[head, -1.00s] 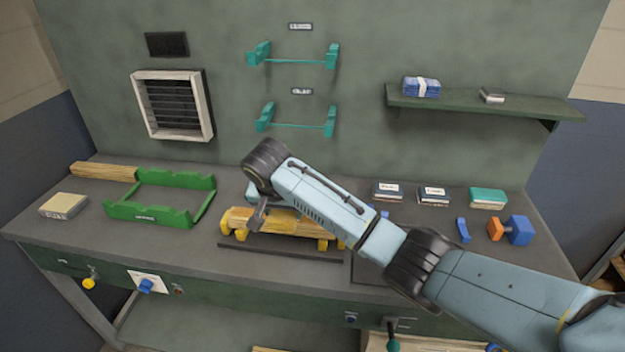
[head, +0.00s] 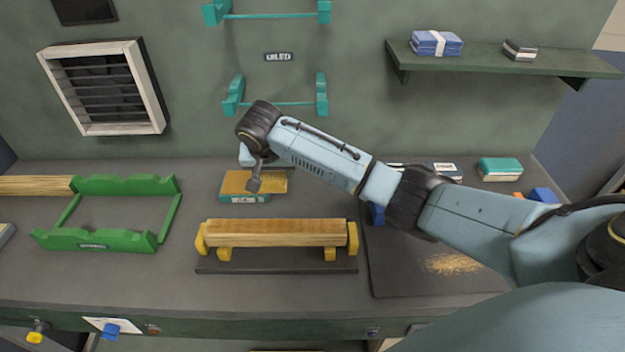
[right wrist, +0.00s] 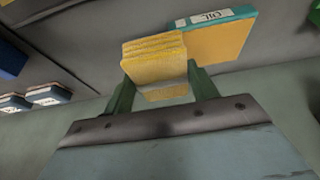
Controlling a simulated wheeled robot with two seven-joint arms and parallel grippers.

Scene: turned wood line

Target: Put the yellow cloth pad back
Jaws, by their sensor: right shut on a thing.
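The yellow cloth pad (right wrist: 155,55) shows in the right wrist view, folded in layers and pinched between the green fingers of my right gripper (right wrist: 160,85). Beside it is a teal-edged holder (right wrist: 232,42) with an orange-yellow face and a label that seems to read OIL. In the head view my right gripper (head: 254,184) is over this holder (head: 240,199), at the back of the bench. There the pad is hard to tell from the holder's yellow face. I cannot tell whether the pad touches the holder. My left gripper is not in view.
A wood length (head: 275,232) lies in a yellow cradle (head: 353,238) in front of the holder. A green cradle (head: 98,240) stands at the left. A dark mat (head: 400,275) with shavings lies at the right. Teal wall brackets (head: 322,95) are above.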

